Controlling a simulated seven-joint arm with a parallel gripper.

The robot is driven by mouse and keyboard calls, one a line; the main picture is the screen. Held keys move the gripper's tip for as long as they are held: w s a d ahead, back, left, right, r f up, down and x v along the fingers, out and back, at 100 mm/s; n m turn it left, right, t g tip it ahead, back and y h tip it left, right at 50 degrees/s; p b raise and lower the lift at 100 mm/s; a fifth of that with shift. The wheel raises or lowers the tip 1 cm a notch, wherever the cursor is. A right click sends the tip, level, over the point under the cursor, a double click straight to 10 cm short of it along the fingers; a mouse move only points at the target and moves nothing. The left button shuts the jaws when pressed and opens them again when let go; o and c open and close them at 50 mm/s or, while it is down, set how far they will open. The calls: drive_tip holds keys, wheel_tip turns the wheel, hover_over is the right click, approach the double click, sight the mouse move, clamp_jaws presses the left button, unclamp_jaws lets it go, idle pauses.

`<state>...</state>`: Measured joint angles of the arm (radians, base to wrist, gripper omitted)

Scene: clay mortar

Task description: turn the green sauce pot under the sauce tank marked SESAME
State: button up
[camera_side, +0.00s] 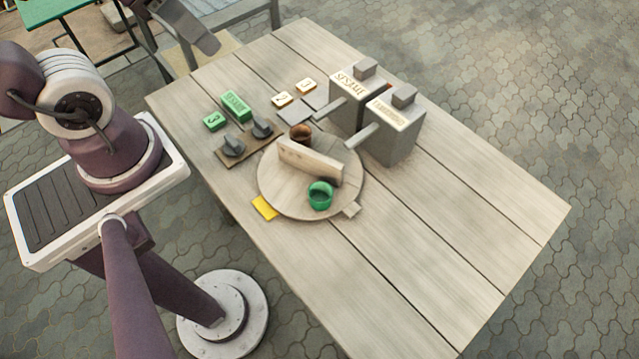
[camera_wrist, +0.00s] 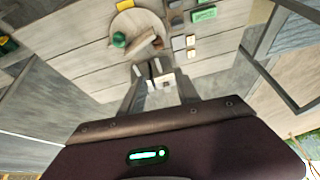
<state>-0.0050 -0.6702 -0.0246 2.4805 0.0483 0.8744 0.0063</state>
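The green sauce pot (camera_side: 320,195) stands on the round wooden turntable (camera_side: 275,185), on the near side of an upright wooden divider (camera_side: 310,161). It also shows in the wrist view (camera_wrist: 119,40). The grey tank marked SESAME (camera_side: 346,108) stands behind the turntable, its spout reaching towards it. A second grey tank (camera_side: 393,145) stands to its right; its label is too small to read. A brown pot (camera_side: 300,133) is on the divider's far side. My gripper (camera_wrist: 158,73) looks open and empty, with its fingers apart in the wrist view, away from the pot.
A plate with two grey knobs (camera_side: 245,144) lies left of the turntable. Green blocks (camera_side: 236,106) and small pale tiles (camera_side: 283,99) lie behind it. A yellow tab (camera_side: 264,207) and a pale tab (camera_side: 351,209) sit at the turntable's edge. The table's right part is clear.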

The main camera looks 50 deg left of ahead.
drive_tip(key=w+a+f+m+g+y, duration=0.2)
drive_tip(key=w+f+m, duration=0.15)
drive_tip(key=w, duration=0.25)
drive_tip(key=m+g+h, duration=0.3)
drive_tip(key=m, duration=0.7)
approach(310, 161)
drive_tip(key=f, duration=0.5)
drive_tip(key=shift+w+a+f, duration=0.15)
drive_tip(key=shift+w+a, duration=0.05)
drive_tip(key=shift+w, duration=0.2)
wheel_tip(310, 161, down, 7)
drive_tip(key=shift+a+r, duration=0.1)
drive_tip(key=shift+r, duration=0.1)
clamp_jaws()
drive_tip(key=shift+r, duration=0.1)
